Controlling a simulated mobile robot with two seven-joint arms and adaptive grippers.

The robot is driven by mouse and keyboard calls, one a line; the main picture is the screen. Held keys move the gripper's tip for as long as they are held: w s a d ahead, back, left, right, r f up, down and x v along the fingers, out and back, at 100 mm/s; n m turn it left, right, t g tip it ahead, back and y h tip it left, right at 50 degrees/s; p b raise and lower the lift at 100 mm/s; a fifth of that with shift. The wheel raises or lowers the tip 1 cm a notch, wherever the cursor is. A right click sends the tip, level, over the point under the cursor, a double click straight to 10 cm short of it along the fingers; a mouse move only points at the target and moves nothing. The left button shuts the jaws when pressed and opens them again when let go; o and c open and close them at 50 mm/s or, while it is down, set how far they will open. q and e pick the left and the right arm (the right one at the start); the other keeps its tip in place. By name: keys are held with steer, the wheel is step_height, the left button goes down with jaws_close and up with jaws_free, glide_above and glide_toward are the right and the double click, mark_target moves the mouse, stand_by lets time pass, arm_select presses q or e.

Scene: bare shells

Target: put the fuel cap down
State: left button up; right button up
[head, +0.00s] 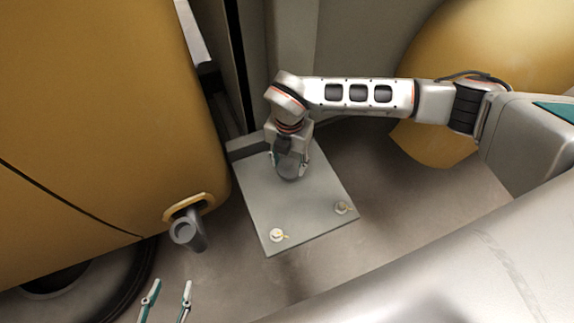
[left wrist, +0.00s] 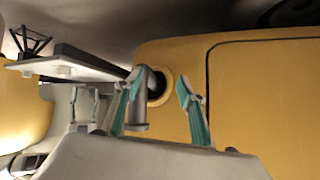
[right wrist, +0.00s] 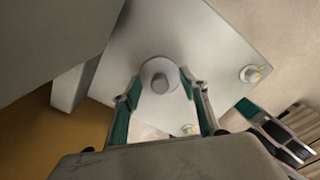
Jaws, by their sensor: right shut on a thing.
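The fuel cap (head: 290,170) is a grey round piece low in my right gripper (head: 289,160), over the back part of the grey plate (head: 300,218). In the right wrist view the cap (right wrist: 160,74) is a disc with a small knob, between the fingertips of my right gripper (right wrist: 158,80), which is shut on it. I cannot tell whether the cap touches the plate. My left gripper (head: 168,287) is open and empty, in front of the grey filler pipe (head: 188,230) on the yellow shell. In the left wrist view the pipe (left wrist: 140,115) shows between its open fingers.
Two bolts with pale washers (head: 277,235) (head: 342,208) sit on the plate's near part, with bare surface between them and the cap. The yellow shell (head: 90,130) rises at the left. A grey wall (head: 360,40) stands behind the plate.

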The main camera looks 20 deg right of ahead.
mark_target(289, 170)
step_height(289, 170, down, 4)
steer(key=shift+s+r+b, duration=0.1)
steer(key=shift+b, duration=0.5)
steer(key=shift+w+r, duration=0.3)
steer(key=shift+f, duration=0.15)
steer(key=o, duration=0.9)
arm_select(q)
steer(key=shift+w+d+r+h, duration=0.15)
steer(key=shift+w+d+r, duration=0.05)
steer(key=shift+d, duration=0.25)
steer(key=shift+w+d+r+h, duration=0.15)
steer(key=shift+d+r, duration=0.05)
steer(key=shift+d, duration=0.25)
